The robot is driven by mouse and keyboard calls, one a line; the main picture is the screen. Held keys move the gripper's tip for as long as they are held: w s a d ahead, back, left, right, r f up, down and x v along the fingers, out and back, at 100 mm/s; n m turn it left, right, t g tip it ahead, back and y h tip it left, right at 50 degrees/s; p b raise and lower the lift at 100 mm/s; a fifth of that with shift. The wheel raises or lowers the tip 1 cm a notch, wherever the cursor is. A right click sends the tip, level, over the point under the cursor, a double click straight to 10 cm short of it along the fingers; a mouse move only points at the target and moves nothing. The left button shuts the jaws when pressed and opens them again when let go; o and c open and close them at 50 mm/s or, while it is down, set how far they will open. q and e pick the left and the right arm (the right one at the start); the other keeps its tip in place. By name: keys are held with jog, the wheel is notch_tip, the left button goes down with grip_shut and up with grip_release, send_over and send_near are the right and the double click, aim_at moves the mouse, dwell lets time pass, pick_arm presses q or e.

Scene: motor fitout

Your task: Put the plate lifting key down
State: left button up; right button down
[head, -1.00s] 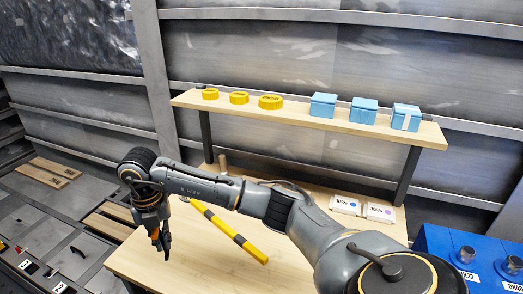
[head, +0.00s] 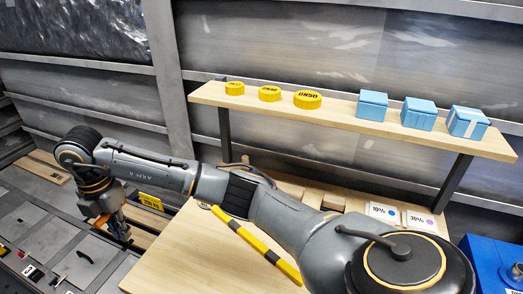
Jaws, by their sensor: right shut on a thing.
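My right arm reaches across the head view from the lower right to the left. My right gripper (head: 119,228) points down at the left, beyond the left edge of the wooden bench (head: 185,262), near the grey floor or panel area. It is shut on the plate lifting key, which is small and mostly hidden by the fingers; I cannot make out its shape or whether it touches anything. My left gripper is not in view.
The shelf (head: 340,117) carries yellow rings (head: 308,99) and blue boxes (head: 372,105). White cards (head: 383,212) and a blue case (head: 490,262) are at right. Grey panels (head: 25,225) lie at left.

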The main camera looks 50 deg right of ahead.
jog(key=s+d+f+p, duration=0.2)
jog(key=s+d+f, duration=0.1)
jog(key=f, duration=0.1)
jog(key=s+d+f+p, duration=0.2)
jog(key=s+d+f, duration=0.1)
jog(key=s+f, duration=0.1)
jog(key=s+d+f+p, duration=0.2)
jog(key=s+d+f, duration=0.1)
jog(key=s+f, duration=0.1)
jog(key=shift+d, duration=0.2)
jog(key=shift+f, duration=0.2)
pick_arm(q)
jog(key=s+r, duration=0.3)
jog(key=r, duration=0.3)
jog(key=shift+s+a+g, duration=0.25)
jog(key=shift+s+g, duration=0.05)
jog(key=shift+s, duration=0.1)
pick_arm(e)
jog(key=shift+w+f, duration=0.1)
